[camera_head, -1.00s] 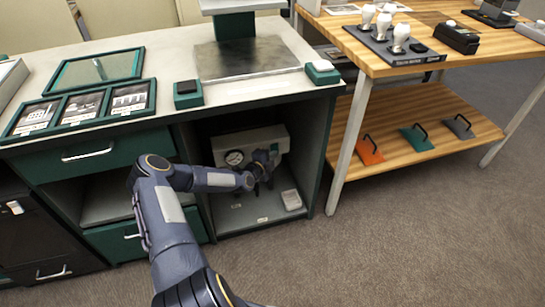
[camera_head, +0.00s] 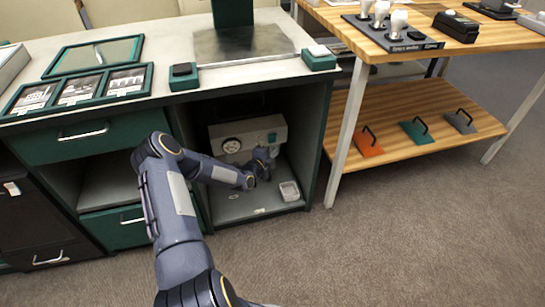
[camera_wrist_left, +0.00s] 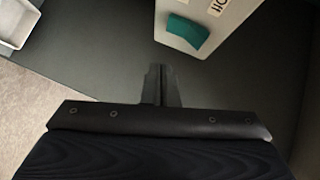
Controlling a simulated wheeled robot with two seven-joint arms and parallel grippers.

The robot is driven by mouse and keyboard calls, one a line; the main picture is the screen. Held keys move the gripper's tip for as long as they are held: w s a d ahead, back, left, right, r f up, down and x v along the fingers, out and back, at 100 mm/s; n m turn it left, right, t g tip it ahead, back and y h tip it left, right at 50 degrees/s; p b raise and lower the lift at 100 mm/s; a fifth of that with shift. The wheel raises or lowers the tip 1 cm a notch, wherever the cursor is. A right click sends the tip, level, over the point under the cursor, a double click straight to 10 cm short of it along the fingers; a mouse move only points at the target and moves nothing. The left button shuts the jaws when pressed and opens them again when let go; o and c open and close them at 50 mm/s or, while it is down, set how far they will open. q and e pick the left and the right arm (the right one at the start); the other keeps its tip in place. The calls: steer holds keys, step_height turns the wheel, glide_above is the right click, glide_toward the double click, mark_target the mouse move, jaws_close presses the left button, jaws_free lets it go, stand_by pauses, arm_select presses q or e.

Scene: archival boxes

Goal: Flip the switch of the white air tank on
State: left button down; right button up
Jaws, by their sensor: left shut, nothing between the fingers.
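The white air tank (camera_head: 222,131) is a boxy unit with a round gauge (camera_head: 231,145) on its front, inside the open cabinet bay. A small teal piece (camera_head: 271,137) shows on the right of its front; I cannot tell its on or off state. In the left wrist view, a white body (camera_wrist_left: 229,35) with dark lettering carries a teal block (camera_wrist_left: 187,32). My left gripper (camera_head: 264,160) is at the lower right of the tank front. Its fingertips (camera_wrist_left: 160,70) are shut and empty, just short of the white body. My right gripper is not in view.
A small white tray (camera_head: 289,190) lies on the bay floor (camera_head: 238,209), right of the gripper. The bay's right side wall (camera_head: 317,140) and the countertop (camera_head: 180,32) enclose the space. A wooden table (camera_head: 415,95) stands to the right.

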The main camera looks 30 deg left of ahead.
arm_select(q)
steer(key=f+p+v, duration=0.2)
steer(key=v, duration=0.7)
steer(key=shift+s, duration=0.5)
steer(key=shift+r, duration=0.15)
steer(key=s+d+r+n+g, duration=0.2)
steer(key=d+r+n+g, duration=0.1)
steer(key=r, duration=0.7)
steer(key=s+d+r+n+g, duration=0.2)
steer(key=d+r+n+g, duration=0.15)
steer(key=r, duration=0.65)
steer(key=s+d+r+n+g+h, duration=0.1)
steer(key=s+d+r+n+h, duration=0.15)
steer(key=s+d, duration=0.45)
steer(key=s+d+r+n+g+h, duration=0.1)
steer(key=s+d+r+n, duration=0.25)
steer(key=s, duration=0.65)
steer(key=s+d+r+n+g+h, duration=0.15)
steer(key=s+d+n, duration=0.3)
steer(key=s, duration=0.45)
step_height(320, 180, up, 31)
steer(key=p, duration=3)
steer(key=shift+w+d+m+y, duration=0.2)
steer(key=shift+w+m+y, duration=0.1)
